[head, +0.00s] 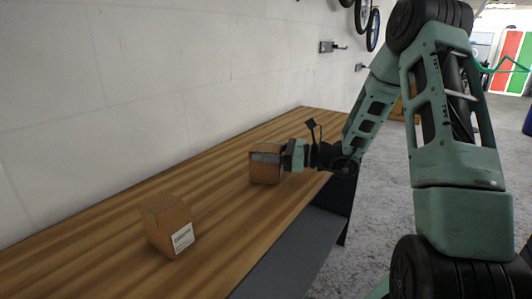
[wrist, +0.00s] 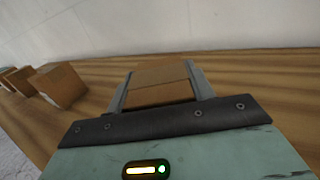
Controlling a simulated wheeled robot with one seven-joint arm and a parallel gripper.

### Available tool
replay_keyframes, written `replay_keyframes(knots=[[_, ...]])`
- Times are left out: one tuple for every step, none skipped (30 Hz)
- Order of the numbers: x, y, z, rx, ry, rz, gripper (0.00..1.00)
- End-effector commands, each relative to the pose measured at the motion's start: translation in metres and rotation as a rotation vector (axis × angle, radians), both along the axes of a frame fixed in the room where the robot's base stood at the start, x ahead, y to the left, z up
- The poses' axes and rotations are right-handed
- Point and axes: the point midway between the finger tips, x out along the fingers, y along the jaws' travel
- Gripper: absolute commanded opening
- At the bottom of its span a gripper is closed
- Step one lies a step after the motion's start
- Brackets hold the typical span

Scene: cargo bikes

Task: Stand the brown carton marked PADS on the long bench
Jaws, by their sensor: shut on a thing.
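A brown carton (head: 264,173) is between the fingers of my gripper (head: 262,158) in the head view, over the far part of the long bench (head: 110,262). It looks upright and at or very near the bench top; I cannot tell whether its base touches. In the wrist view the same carton (wrist: 160,82) fills the space between the two grey fingers. No marking shows on its visible faces, so I cannot read whether it says PADS.
Another brown carton (head: 168,226) with a white label, too blurred to read surely, stands nearer on the bench. The wrist view shows several cartons (wrist: 61,86) at the left. A pale wall (head: 100,90) runs along the bench's back. Bare wood lies between the cartons.

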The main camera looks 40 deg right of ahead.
Motion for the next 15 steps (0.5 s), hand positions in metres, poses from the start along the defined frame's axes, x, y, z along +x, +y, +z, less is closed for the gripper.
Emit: replay_keyframes(knots=[[0.0001, 0.0000, 0.0006, 0.000, -0.001, 0.000, 0.24], [0.0001, 0.0000, 0.0004, 0.001, -0.001, 0.000, 0.24], [0.0001, 0.0000, -0.0004, 0.001, -0.001, 0.000, 0.24], [0.0001, 0.0000, -0.0014, 0.001, -0.001, 0.000, 0.24], [0.0001, 0.0000, -0.0025, 0.001, -0.001, 0.000, 0.24], [0.0001, -0.0001, -0.0021, 0.000, 0.000, 0.000, 0.61], [0.0000, 0.0000, -0.0019, 0.000, 0.000, 0.000, 0.69], [0.0001, -0.0001, -0.0018, 0.000, 0.000, 0.000, 0.74], [0.0001, -0.0001, -0.0018, 0.000, 0.000, 0.000, 0.74], [0.0001, -0.0001, -0.0018, 0.000, 0.000, 0.000, 0.74], [0.0000, 0.0000, -0.0018, 0.000, 0.000, 0.000, 0.74], [0.0000, 0.0000, -0.0018, 0.000, 0.000, 0.000, 0.74], [0.0000, 0.0000, -0.0018, 0.000, 0.000, 0.000, 0.74], [0.0000, 0.0000, -0.0017, 0.000, 0.000, 0.000, 0.74], [0.0000, 0.0000, -0.0016, 0.000, 0.000, 0.000, 0.74]])
